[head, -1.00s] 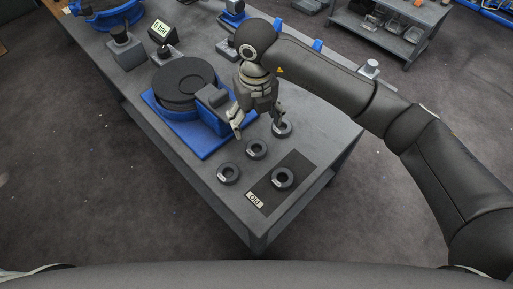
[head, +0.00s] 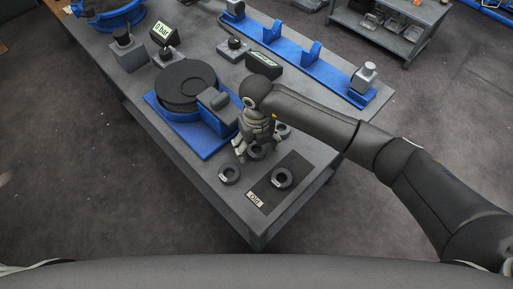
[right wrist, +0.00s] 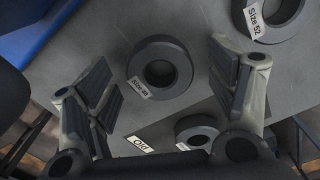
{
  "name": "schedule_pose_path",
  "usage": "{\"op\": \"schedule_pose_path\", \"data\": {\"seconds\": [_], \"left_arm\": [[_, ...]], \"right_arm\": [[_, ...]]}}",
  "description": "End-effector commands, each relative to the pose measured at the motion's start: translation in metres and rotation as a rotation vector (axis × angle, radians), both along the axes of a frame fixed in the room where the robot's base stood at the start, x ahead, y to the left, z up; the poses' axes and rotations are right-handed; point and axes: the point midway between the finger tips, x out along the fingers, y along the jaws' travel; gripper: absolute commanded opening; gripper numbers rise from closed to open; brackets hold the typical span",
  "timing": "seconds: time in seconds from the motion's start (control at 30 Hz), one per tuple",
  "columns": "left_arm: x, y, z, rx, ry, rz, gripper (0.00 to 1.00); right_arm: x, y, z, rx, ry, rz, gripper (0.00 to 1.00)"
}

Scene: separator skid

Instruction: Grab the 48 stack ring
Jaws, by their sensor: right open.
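The 48 stack ring is a thick black ring (right wrist: 178,48) lying flat on the table in the right wrist view. Its white label is small and seems to read Size 48. In the head view it appears to be the leftmost ring (head: 229,174). My right gripper (head: 250,157) is open and empty, pointing down above the table beside that ring. In the right wrist view the ring shows between its spread fingers, apart from both. My left gripper is not in view.
A ring labelled Size 52 (right wrist: 240,20) lies close by. Another ring (head: 281,179) lies on a dark mat marked Old (head: 290,160). One more ring (head: 285,131) is partly behind my arm. A blue-based separator (head: 207,147) stands to the left. The table's front corner is near.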

Motion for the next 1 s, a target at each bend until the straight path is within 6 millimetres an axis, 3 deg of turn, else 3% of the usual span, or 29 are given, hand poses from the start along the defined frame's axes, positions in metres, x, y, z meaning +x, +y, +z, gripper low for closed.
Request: {"op": "schedule_pose_path", "data": {"seconds": [0.1,0.5,0.83,1.0], "left_arm": [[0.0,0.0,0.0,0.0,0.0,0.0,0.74],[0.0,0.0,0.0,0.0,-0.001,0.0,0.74],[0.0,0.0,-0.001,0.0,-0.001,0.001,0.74],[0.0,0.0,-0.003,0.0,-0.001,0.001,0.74]], "right_arm": [[0.0,0.0,0.0,0.0,0.0,0.0,0.75],[0.0,0.0,0.0,0.0,0.0,-0.001,0.24],[0.001,0.0,0.004,0.001,-0.001,-0.001,0.23],[0.001,0.0,0.018,0.002,-0.002,0.0,0.23]]}}
